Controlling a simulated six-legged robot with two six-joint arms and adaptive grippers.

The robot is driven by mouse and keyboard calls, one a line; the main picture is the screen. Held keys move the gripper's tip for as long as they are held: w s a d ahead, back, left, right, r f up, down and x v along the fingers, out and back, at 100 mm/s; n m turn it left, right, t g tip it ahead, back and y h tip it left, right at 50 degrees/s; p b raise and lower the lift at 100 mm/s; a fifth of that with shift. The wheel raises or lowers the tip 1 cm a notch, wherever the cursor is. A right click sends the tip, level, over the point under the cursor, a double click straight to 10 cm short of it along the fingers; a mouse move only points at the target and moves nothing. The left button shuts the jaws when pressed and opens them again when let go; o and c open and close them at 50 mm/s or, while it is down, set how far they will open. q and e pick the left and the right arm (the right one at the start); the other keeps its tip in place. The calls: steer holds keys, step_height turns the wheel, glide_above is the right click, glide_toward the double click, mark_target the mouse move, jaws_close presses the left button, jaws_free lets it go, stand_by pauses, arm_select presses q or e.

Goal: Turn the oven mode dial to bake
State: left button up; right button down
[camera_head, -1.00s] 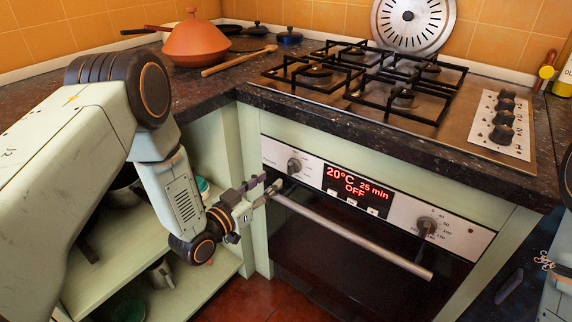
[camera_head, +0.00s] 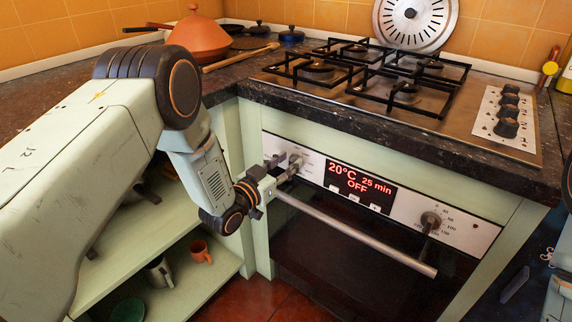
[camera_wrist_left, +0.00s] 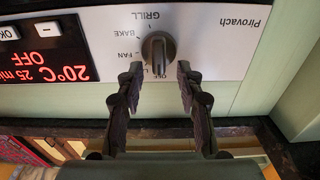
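The oven mode dial (camera_head: 295,162) is a grey knob at the left end of the white oven panel (camera_head: 408,212). In the left wrist view, upside down, the dial (camera_wrist_left: 158,50) has OFF, FAN, BAKE and GRILL marks around it, and its grip bar points roughly toward OFF. The red display (camera_head: 358,182) reads 20°C, 25 min, OFF. My left gripper (camera_head: 284,168) is at the dial. In the wrist view its two fingers (camera_wrist_left: 159,78) are open, one on each side of the dial, with visible gaps. My right gripper is not in view.
The oven door handle bar (camera_head: 355,235) runs just below the panel. A second dial (camera_head: 431,220) is at the panel's right. The dark worktop edge (camera_head: 400,150) overhangs above. Open shelves (camera_head: 190,275) with cups stand at the left.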

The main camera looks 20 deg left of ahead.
arm_select(q)
steer(key=shift+s+r, duration=0.1)
steer(key=shift+s, duration=0.05)
steer(key=c, duration=0.4)
jaws_close()
steer(key=shift+d, duration=0.1)
steer(key=m+p, duration=0.1)
steer(key=m, duration=0.4)
steer(key=d+f+m+p, duration=0.1)
steer(key=m, duration=0.5)
steer(key=f+m+p, duration=0.1)
steer(key=m, duration=0.5)
steer(key=shift+s+d, duration=0.25)
steer(key=shift+d, duration=0.05)
steer(key=m, duration=0.3)
steer(key=shift+f+m, duration=0.2)
steer(key=shift+m, duration=0.1)
steer(key=shift+a+f+m+p, duration=0.1)
steer(key=shift+m+p, duration=0.1)
steer(key=shift+m, duration=0.55)
steer(key=shift+f+m+p, duration=0.1)
steer(key=shift+m+p, duration=0.05)
steer(key=shift+m, duration=0.6)
steer(key=shift+w, duration=0.1)
